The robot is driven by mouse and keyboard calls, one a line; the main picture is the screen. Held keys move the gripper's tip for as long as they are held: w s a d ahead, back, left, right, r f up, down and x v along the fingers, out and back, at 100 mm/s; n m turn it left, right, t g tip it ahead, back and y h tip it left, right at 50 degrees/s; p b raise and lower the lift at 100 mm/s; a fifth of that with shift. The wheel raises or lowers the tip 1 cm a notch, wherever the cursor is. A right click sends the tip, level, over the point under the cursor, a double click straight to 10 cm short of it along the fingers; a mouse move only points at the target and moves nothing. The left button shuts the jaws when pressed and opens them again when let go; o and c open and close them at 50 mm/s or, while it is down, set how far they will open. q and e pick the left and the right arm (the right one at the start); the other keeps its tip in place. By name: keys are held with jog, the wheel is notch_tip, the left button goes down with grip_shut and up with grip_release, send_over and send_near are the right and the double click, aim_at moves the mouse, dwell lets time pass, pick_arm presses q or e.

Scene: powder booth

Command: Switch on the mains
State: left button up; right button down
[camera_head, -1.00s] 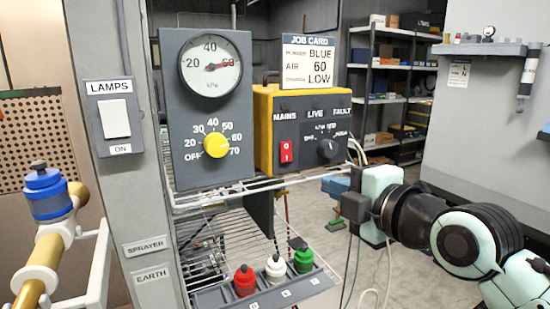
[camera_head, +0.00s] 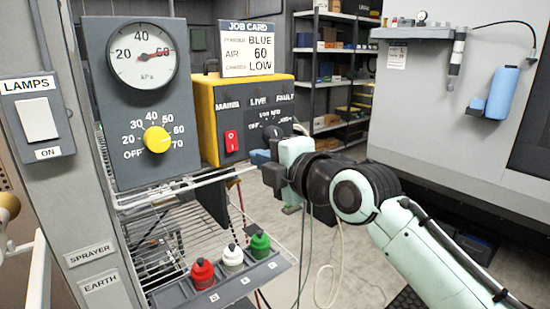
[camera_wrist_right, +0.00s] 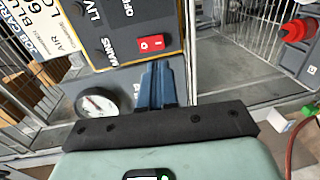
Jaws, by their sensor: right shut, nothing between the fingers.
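The red mains switch (camera_head: 231,141) sits under the MAINS label on the dark front panel of the yellow control box (camera_head: 209,125). In the right wrist view the red switch (camera_wrist_right: 150,42) shows just beyond my fingertips, with a white mark on it. My right gripper (camera_head: 260,157) is in front of the box, low and to the right of the switch. Its blue fingers (camera_wrist_right: 153,84) are together and empty, pointing toward the panel. A gap to the switch seems to remain, but contact is hard to judge. My left gripper is out of view.
The grey gauge unit (camera_head: 100,90) with a yellow knob (camera_head: 157,139) stands left of the box. A selector knob on the box is partly visible near my gripper.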

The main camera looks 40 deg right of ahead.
aim_at(233, 149)
jog(key=w, duration=0.2)
jog(key=w+p, duration=0.1)
jog(key=w, duration=0.2)
jog(key=w+d+f+p, duration=0.1)
jog(key=w, duration=0.2)
jog(key=shift+w+f+b, duration=0.15)
jog(key=shift+f+b, duration=0.05)
jog(key=shift+b, duration=0.4)
jog(key=shift+r, duration=0.15)
